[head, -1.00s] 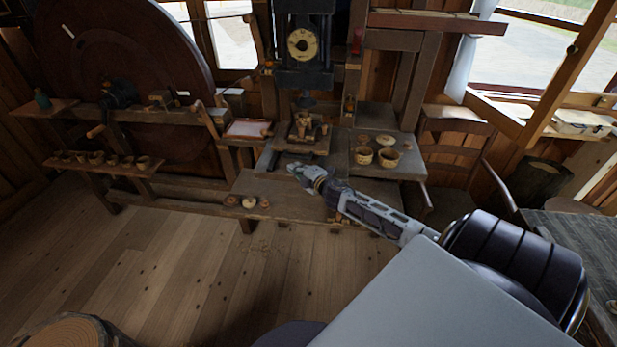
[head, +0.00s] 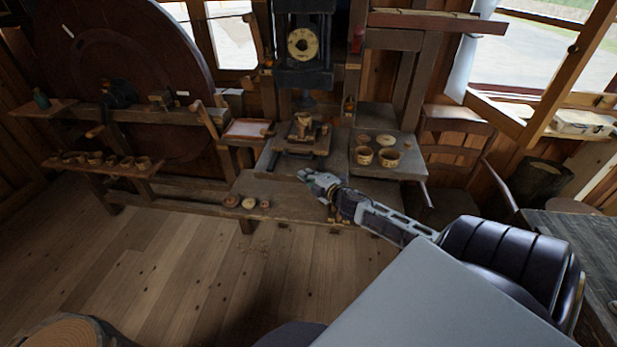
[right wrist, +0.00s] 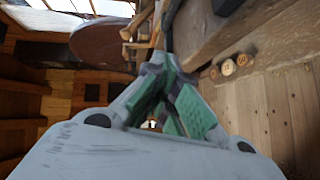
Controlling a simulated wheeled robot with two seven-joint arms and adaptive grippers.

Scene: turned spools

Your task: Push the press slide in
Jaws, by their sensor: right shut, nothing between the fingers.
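The press (head: 303,45) stands at the back centre, dark, with a round dial on its front. Below it the press slide (head: 302,140), a small wooden carriage, sits on the bench and carries a small wooden piece (head: 304,121). My right gripper (head: 303,175) is shut and empty in front of the slide, a little nearer to me and apart from it as far as I can tell. In the right wrist view its green-padded fingers (right wrist: 168,95) meet, and the slide cannot be made out there. My left gripper is not in view.
Two wooden cups (head: 376,157) and a pale disc (head: 385,140) stand on the bench right of the slide. Several round pieces (head: 248,203) lie at the front left bench edge. A shelf with several small cups (head: 108,160) is at left.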

